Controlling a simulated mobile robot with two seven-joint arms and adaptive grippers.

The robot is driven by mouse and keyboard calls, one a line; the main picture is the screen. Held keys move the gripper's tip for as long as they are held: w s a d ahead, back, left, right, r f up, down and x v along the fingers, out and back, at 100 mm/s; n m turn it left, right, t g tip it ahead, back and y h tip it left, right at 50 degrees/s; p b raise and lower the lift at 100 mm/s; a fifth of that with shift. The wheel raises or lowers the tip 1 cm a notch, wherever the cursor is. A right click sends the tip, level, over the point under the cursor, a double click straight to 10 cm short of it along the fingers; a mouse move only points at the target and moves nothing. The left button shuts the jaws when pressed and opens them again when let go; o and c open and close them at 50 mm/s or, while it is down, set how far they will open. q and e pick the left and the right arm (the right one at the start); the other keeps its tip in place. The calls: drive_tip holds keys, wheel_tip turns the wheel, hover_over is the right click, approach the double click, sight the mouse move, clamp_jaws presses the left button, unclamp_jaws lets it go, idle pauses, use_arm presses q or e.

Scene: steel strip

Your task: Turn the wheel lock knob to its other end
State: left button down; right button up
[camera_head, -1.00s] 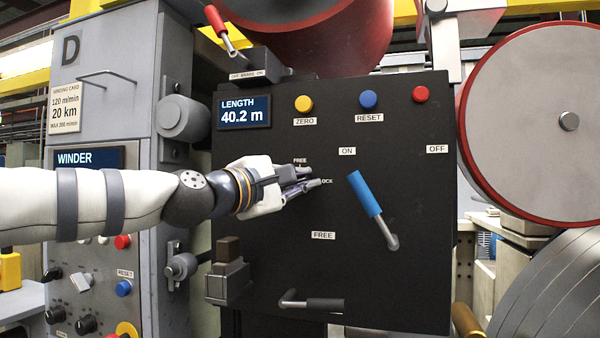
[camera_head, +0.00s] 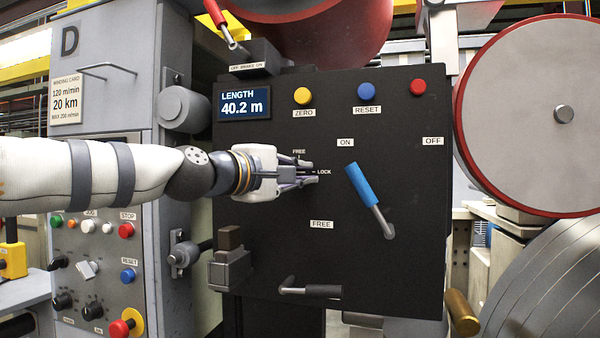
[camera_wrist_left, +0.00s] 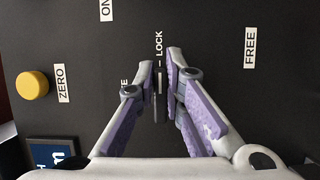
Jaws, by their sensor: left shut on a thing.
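The wheel lock knob (camera_wrist_left: 160,98) is a small dark knob on the black panel, between the FREE and LOCK marks. In the wrist view its narrow end lines up with the LOCK tick. My left gripper (camera_head: 308,181) reaches in from the left, and its fingers hide most of the knob in the head view. In the wrist view the purple-padded fingers of this gripper (camera_wrist_left: 157,88) stand on both sides of the knob, shut on it. The LOCK label (camera_wrist_left: 158,43) is clear, while the small FREE label is partly covered by a finger. My right gripper is not in view.
A blue-handled lever (camera_head: 361,185) stands to the right of my gripper, and a black-handled crank (camera_head: 322,291) sits below. Yellow (camera_head: 303,96), blue (camera_head: 367,91) and red (camera_head: 418,86) buttons line the panel top. The panel between gripper and lever is clear.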

use_arm(q)
drive_tip(key=c, duration=1.7)
unclamp_jaws()
drive_tip(key=v, duration=1.2)
